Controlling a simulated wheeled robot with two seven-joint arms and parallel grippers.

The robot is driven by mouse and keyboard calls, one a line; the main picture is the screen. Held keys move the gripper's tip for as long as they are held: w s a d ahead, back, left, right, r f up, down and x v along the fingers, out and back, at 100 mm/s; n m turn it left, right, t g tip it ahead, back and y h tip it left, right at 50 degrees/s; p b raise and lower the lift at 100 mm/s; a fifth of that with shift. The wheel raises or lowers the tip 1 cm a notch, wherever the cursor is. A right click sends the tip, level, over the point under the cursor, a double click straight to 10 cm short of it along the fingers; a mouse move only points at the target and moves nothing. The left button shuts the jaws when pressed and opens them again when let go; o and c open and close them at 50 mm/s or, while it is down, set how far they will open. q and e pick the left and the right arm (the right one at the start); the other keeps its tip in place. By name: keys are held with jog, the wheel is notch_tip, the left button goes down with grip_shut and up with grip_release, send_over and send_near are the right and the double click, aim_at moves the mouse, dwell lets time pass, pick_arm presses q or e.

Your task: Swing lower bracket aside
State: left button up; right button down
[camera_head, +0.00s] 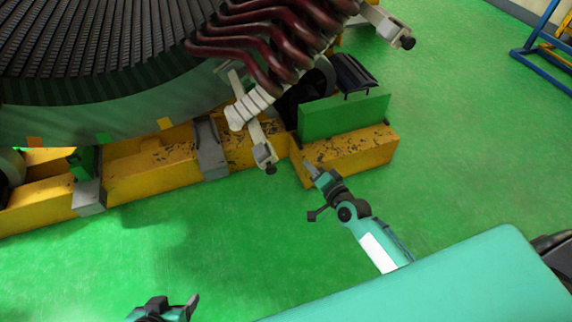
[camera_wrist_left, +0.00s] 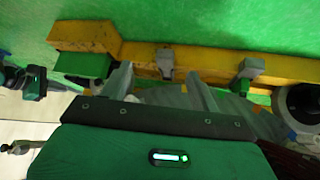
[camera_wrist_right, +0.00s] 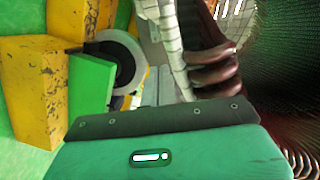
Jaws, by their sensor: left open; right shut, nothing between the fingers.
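The lower bracket (camera_head: 258,140) is a pale grey bar at the stator's lower edge in the head view. It slants down over the yellow beam and ends in a block with a dark knob. A white banded strip (camera_head: 250,107) crosses it. My right gripper (camera_head: 309,167) is shut and empty, to the right of the bracket's lower end and apart from it, in front of the yellow beam. In the right wrist view the white strip (camera_wrist_right: 170,45) runs beside the dark red coils. My left gripper (camera_wrist_left: 162,90) is open and empty; in the head view it is partly cut off at the bottom.
The stator (camera_head: 100,50) fills the upper left, with dark red coil ends (camera_head: 265,45). An upper bracket (camera_head: 385,22) sticks out at top. Yellow beams (camera_head: 150,170) and a green block (camera_head: 345,115) lie below. A black-and-white roller (camera_wrist_right: 125,60) shows beside them. Green floor is clear in front.

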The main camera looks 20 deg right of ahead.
pick_arm(q)
jog(key=shift+w+d+f+t+h+b, duration=0.1)
jog(key=shift+w+d+t+h+b, duration=0.3)
jog(key=shift+d, duration=0.25)
jog(key=shift+w+d+t+h+b, duration=0.25)
jog(key=shift+d+t, duration=0.2)
jog(key=shift+d, duration=0.25)
jog(key=shift+w+d+f+t+h+b, duration=0.1)
jog(key=shift+w+d+t+h+b, duration=0.2)
jog(key=shift+w+d+t, duration=0.25)
pick_arm(e)
jog(key=w+a+f, duration=0.3)
jog(key=w+a, duration=0.2)
jog(key=w, duration=0.4)
jog(key=shift+w+a, duration=0.15)
jog(key=shift+a, duration=0.25)
pick_arm(q)
jog(key=shift+s+d, duration=0.1)
jog(key=shift+s, duration=0.05)
pick_arm(e)
jog(key=shift+f, duration=0.1)
